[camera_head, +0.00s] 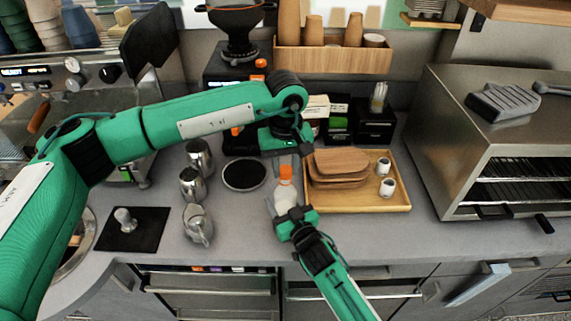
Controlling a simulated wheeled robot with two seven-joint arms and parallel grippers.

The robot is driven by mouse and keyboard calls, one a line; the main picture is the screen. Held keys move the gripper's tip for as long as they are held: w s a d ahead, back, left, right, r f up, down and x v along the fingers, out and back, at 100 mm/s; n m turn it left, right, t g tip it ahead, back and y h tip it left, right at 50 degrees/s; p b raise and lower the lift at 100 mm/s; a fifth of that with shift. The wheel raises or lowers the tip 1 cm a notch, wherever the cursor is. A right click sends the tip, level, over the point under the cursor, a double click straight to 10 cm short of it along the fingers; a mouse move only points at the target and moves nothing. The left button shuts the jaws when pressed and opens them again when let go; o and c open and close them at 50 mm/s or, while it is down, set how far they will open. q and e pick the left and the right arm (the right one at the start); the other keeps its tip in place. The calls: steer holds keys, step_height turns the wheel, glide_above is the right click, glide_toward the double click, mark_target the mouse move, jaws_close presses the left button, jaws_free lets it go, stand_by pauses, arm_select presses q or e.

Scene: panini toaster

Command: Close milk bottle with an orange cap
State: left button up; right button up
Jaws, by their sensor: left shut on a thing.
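The milk bottle (286,196) is whitish and stands upright on the counter, left of the wooden tray. The orange cap (285,173) is at the top of the bottle; whether it is seated on the neck cannot be told. My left gripper (286,165) points down from above and is shut on the orange cap. My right gripper (284,205) reaches in from the front, low down, with its fingers around the bottle's body; whether they press on it is unclear. The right gripper's body hides the bottle's lower part.
A wooden tray (403,207) with brown boards (340,165) and two small jars stands right of the bottle. Metal jugs (197,222) and a round black pad (244,174) are to the left. A toaster oven (450,130) is at the right. The counter's front strip is clear.

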arm_select(q)
steer(key=shift+f, duration=0.55)
steer(key=m, duration=0.4)
steer(key=shift+a, duration=0.1)
steer(key=m, duration=0.9)
steer(key=shift+a+m, duration=0.1)
steer(key=shift+m, duration=0.3)
steer(key=o, duration=0.9)
steer(key=shift+o, duration=0.2)
